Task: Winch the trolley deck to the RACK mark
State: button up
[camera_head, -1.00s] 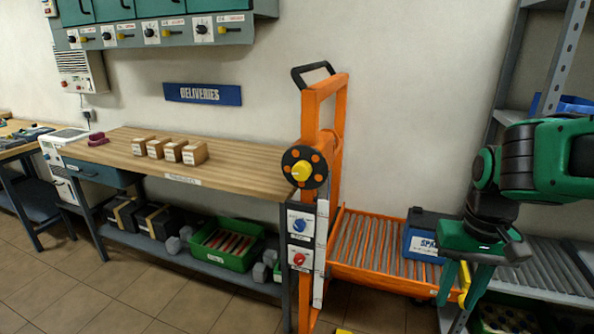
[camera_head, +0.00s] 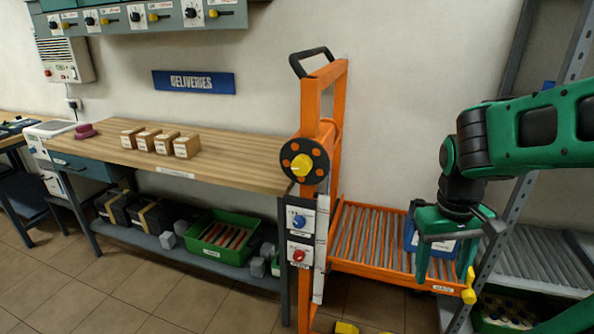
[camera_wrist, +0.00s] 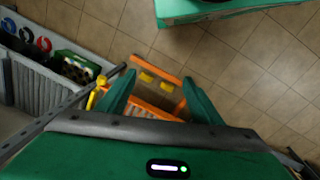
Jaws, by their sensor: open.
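The orange trolley (camera_head: 312,110) stands upright between the wooden bench and the rack. Its roller deck (camera_head: 365,240) sits low on its right side, with a blue box (camera_head: 410,238) on it, partly hidden behind my gripper. A black winch wheel with orange spots and a yellow hub (camera_head: 303,162) is on the mast. Below it are a blue knob (camera_head: 299,221) and a red knob (camera_head: 299,256) on white plates. A pale scale strip (camera_head: 321,245) runs down the mast; its marks are too small to read. My gripper (camera_head: 443,278) is open, pointing down over the deck's right end.
The rack (camera_head: 510,170) with a roller shelf stands at the right, close to my arm. The bench (camera_head: 225,151) holds several small boxes; a green crate (camera_head: 218,255) is below. A yellow piece (camera_head: 469,288) sits at the deck's right corner. Open tiled floor lies in front.

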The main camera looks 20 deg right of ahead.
jog(key=w+f+n+h, duration=0.45)
jog(key=w+n, duration=0.35)
jog(key=w, duration=0.3)
jog(key=n+t+h, duration=0.5)
jog(key=n+t, duration=1)
jog(key=n, duration=0.6)
send_near(299, 170)
jog(key=x, duration=1)
jog(key=shift+w+d, duration=0.2)
jog(key=shift+w, duration=0.05)
